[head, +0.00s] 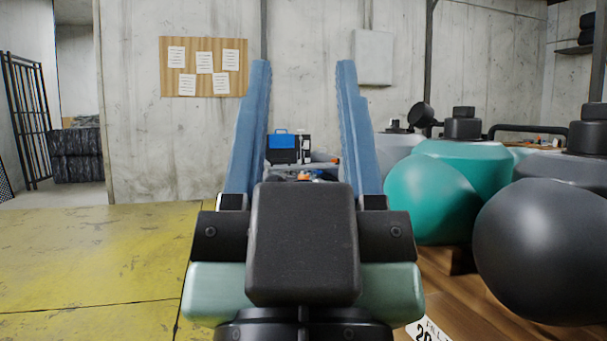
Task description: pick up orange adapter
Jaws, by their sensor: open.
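My gripper (306,80) is in the middle of the head view, pointing away from me. Its two blue fingers are wide apart with nothing between them close by. Far off, seen between the fingers, a small orange thing (304,176) sits low among dark and grey items. It may be the orange adapter, but it is too small to tell. My gripper's black body hides what lies just below it.
Large teal (434,197) and dark grey (545,250) rounded shapes with black caps crowd the right side. A blue and black toolbox (283,147) stands far back. The yellow floor (90,255) at left is clear. A concrete wall (180,140) closes the back.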

